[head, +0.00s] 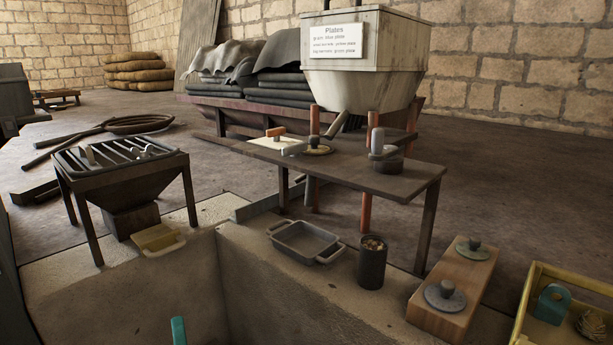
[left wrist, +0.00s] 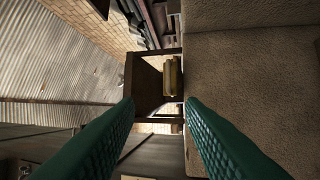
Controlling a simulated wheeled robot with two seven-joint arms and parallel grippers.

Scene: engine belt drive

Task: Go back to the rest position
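One teal finger of my left gripper (head: 179,331) shows at the bottom edge of the head view, inside the sunken pit. In the left wrist view the two green fingers of my left gripper (left wrist: 160,101) stand wide apart with nothing between them, so it is open and empty. Beyond them the hopper stand (left wrist: 145,85) and a yellowish tray (left wrist: 173,77) show at a distance. My right gripper is in neither view.
The grated hopper stand (head: 118,165) has a yellow tray (head: 160,238) below it. A grey pan (head: 303,243), dark cup (head: 372,262), wooden block with knobs (head: 455,285) and yellow crate (head: 570,275) line the pit's ledge. A dark bench (head: 400,182) stands behind. The pit looks clear.

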